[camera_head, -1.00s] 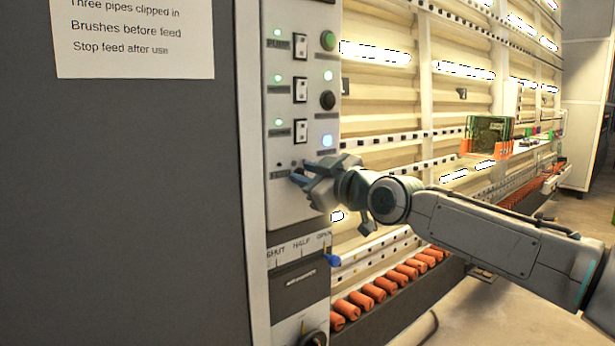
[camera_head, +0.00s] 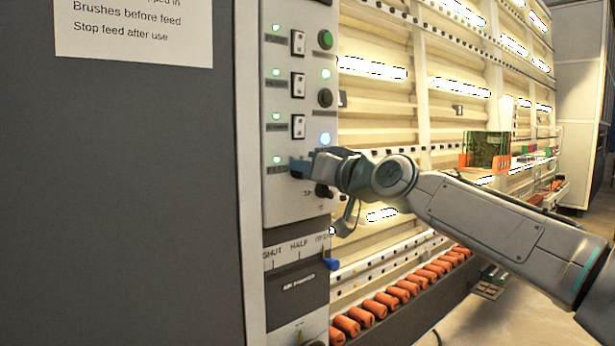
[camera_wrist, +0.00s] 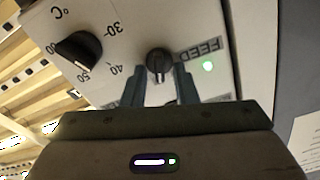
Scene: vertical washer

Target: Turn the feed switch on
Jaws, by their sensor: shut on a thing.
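The feed switch (camera_wrist: 158,62) is a small black rotary knob on the grey control panel (camera_head: 290,208), beside the label FEED. The wrist view shows it upside down. The feed lamp (camera_wrist: 207,66) beside it glows green; it also shows lit in the head view (camera_head: 276,160). My gripper (camera_wrist: 160,82) has one finger on each side of the knob and is shut on it. In the head view my gripper (camera_head: 298,168) reaches the panel from the right and hides the switch.
A black temperature knob (camera_wrist: 80,50) with a °C scale sits close beside my gripper. Several rocker switches with lit lamps, such as this one (camera_head: 298,127), are above. A blue lever (camera_head: 331,264) sticks out below. Orange rollers (camera_head: 385,300) line the machine's foot.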

